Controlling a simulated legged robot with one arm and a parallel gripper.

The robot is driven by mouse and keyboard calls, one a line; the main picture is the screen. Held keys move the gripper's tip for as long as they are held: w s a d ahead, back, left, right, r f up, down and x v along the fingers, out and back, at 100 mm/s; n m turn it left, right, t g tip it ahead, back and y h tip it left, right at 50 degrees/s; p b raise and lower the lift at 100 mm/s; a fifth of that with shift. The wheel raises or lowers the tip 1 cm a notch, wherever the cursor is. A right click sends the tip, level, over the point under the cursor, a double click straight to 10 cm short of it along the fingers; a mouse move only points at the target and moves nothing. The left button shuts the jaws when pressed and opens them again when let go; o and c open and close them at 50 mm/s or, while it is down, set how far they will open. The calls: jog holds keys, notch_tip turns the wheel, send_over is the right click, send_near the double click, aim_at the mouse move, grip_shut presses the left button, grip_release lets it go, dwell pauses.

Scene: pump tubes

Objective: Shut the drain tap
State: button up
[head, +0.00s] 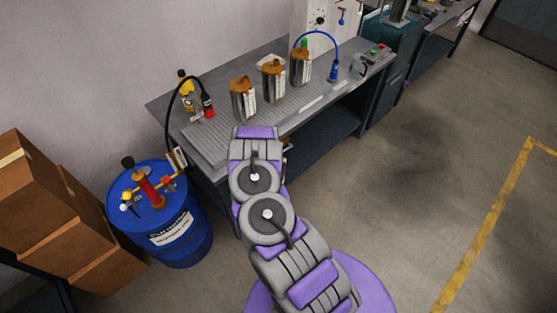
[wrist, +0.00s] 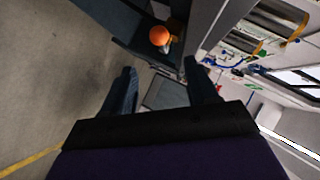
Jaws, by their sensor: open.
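My gripper (wrist: 163,86) is open in the wrist view, its two dark fingers well apart with nothing between them. In the head view my arm reaches toward the bench's front edge and hides the gripper. I cannot make out for sure which part is the drain tap. An orange round knob or ball (wrist: 159,36) shows beyond the fingertips in the wrist view, against the dark lower part of the bench and apart from the fingers. In the head view a blue drum (head: 176,240) left of my arm carries a red pump (head: 150,190) and yellow fittings (head: 171,184).
The grey bench (head: 203,143) holds several metal cans with brown-stained tops, such as one can (head: 243,101), and a blue hose (head: 318,34). Cardboard boxes (head: 50,190) stand at the left. The floor (head: 440,130) to the right is clear, with a yellow line.

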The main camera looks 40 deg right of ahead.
jog(key=v, duration=0.4)
jog(key=shift+s+a+r, duration=0.1)
jog(key=shift+s+a, duration=0.2)
jog(key=shift+w, duration=0.1)
